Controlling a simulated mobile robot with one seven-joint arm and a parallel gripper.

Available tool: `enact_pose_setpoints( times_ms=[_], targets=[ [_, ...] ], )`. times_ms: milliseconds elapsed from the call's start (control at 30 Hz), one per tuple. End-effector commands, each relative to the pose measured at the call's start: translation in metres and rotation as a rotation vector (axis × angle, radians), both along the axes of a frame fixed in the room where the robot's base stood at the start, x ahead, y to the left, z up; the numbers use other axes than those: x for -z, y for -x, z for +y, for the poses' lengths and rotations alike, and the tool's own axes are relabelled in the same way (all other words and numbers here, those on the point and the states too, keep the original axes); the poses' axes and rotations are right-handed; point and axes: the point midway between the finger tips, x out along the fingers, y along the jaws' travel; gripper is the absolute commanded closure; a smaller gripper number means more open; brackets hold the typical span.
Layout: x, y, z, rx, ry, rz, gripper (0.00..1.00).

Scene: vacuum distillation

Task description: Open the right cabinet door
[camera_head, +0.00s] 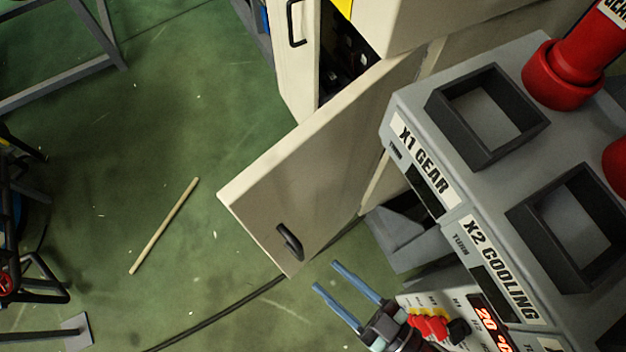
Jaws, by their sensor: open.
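The cabinet (405,22) is cream-coloured and stands at the top of the view. Its right door (315,165) is swung out over the green floor, with a dark handle (290,242) near its free lower end. The other door (294,65), with its own dark handle (296,24), also stands out from the cabinet. A dark interior (348,62) with small items shows between the doors. My gripper (328,276) is open, with two blue fingers apart and nothing between them. It is below and right of the right door's handle, and appears apart from it.
A grey control panel (455,195) with red knobs and displays fills the right side, close to my gripper. A wooden stick (164,226) and a black cable (215,315) lie on the floor. The floor left of the door is mostly clear.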

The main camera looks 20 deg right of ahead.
Motion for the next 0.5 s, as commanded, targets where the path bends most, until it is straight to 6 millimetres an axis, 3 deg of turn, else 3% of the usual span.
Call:
enact_pose_setpoints(
  times_ms=[200,500],
  targets=[
    [0.001,0.031,-0.019,0.001,0.001,0.002,0.53],
    [0.000,0.040,-0.025,0.000,-0.001,-0.001,0.53]
  ],
)
